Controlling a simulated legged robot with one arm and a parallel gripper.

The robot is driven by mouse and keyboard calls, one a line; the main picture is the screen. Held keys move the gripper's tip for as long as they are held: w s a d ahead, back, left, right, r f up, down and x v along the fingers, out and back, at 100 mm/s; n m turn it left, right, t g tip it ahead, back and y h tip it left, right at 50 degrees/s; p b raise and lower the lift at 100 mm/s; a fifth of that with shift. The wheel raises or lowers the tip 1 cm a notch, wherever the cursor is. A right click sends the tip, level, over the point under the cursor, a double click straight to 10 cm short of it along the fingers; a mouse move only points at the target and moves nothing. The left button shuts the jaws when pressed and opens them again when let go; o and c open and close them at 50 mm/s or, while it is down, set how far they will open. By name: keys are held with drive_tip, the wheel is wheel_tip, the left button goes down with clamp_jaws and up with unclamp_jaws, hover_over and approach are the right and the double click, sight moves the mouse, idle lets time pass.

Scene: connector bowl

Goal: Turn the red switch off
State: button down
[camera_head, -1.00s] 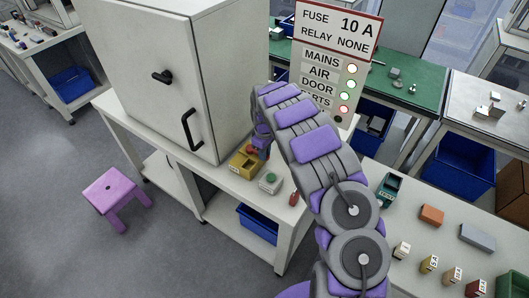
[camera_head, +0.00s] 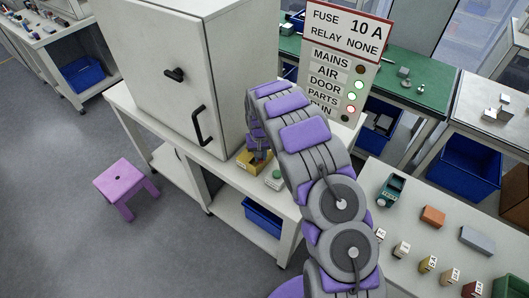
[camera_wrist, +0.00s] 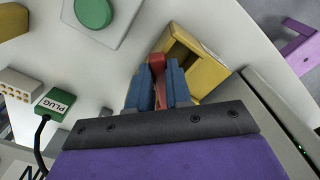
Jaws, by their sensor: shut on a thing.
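The red switch (camera_wrist: 157,64) is a short red lever at the yellow box (camera_wrist: 198,62). In the wrist view my gripper (camera_wrist: 159,80) has its two blue fingers shut on the lever, one on each side. In the head view my gripper (camera_head: 260,153) reaches down to the yellow box (camera_head: 243,161) on the white bench; there the arm and fingers hide the switch. The lever's exact tilt is hard to tell. On the sign panel (camera_head: 318,30), the top lamp by MAINS (camera_head: 361,69) looks dark.
A green button (camera_wrist: 93,12) on a pale box is beside the yellow box. A green plug (camera_wrist: 55,103) with a black cable lies at the wrist view's left. The white cabinet (camera_head: 165,85) stands close behind my gripper. A purple stool (camera_head: 125,182) is on the floor.

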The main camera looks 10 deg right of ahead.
drive_tip(key=a+m, duration=0.2)
drive_tip(key=m, duration=0.2)
drive_tip(key=shift+w+a+m, duration=0.25)
drive_tip(key=shift+a+m, duration=0.05)
drive_tip(key=shift+a, duration=0.1)
drive_tip(key=shift+w+a+m, duration=0.4)
drive_tip(key=shift+a+m, duration=0.15)
drive_tip(key=shift+m, duration=0.55)
drive_tip(key=shift+w+a+m, duration=0.35)
drive_tip(key=shift+a+m, duration=0.15)
drive_tip(key=shift+m, duration=0.6)
drive_tip(key=c, duration=1)
unclamp_jaws()
drive_tip(key=shift+a, duration=0.1)
drive_tip(key=shift+c, duration=0.2)
drive_tip(key=shift+r, duration=0.1)
wheel_tip(320, 180, up, 17)
drive_tip(key=p, duration=0.2)
drive_tip(key=shift+w+a, duration=0.1)
